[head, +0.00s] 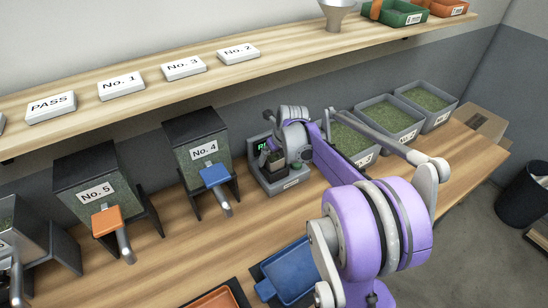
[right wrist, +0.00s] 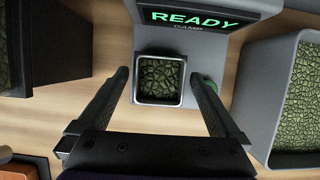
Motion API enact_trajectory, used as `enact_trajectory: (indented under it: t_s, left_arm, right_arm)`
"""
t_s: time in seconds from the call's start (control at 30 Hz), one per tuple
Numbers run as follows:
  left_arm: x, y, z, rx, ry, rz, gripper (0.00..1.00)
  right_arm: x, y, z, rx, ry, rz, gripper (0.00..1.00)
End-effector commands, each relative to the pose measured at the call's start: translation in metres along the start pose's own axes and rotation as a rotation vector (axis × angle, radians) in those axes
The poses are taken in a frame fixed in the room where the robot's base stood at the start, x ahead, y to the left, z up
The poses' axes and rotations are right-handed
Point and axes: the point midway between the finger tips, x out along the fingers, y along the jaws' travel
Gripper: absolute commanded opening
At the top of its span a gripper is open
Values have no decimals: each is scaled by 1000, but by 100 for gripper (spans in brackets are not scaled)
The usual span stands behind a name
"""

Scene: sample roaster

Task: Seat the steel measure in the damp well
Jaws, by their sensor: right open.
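The steel measure (right wrist: 159,78), a square metal cup full of green beans, sits at the grey damp meter (right wrist: 158,45) in the right wrist view, under a lit READY display. It looks upright and square to the meter; how deep it sits in the well I cannot tell. My right gripper (right wrist: 160,82) is open, with one dark finger on each side of the measure and gaps between. In the head view, the right gripper (head: 273,163) is at the meter (head: 286,184) and hides the measure. My left gripper is not in view.
Hoppers No. 4 (head: 205,152) and No. 5 (head: 95,192) stand left of the meter. Grey bins of green beans (head: 389,118) stand to its right. A blue tray (head: 290,271) lies in front. A shelf (head: 215,62) with label blocks runs above.

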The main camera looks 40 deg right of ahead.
Motion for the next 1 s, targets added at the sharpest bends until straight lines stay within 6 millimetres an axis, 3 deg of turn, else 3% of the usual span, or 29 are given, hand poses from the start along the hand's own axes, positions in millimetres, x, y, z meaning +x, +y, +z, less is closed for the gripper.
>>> enact_trajectory:
  t_s: [0.5, 0.83, 0.93, 1.0]
  left_arm:
    - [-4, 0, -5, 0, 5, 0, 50]
    - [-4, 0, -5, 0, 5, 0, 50]
    - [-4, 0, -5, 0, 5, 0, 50]
    - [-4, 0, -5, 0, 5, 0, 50]
  right_arm:
    - [-99, 0, 0, 1, 0, 0, 99]
    - [-114, 4, -2, -29, 0, 1, 99]
    - [-115, 20, -10, -174, -2, 2, 99]
    - [-116, 38, -20, -364, -6, 1, 99]
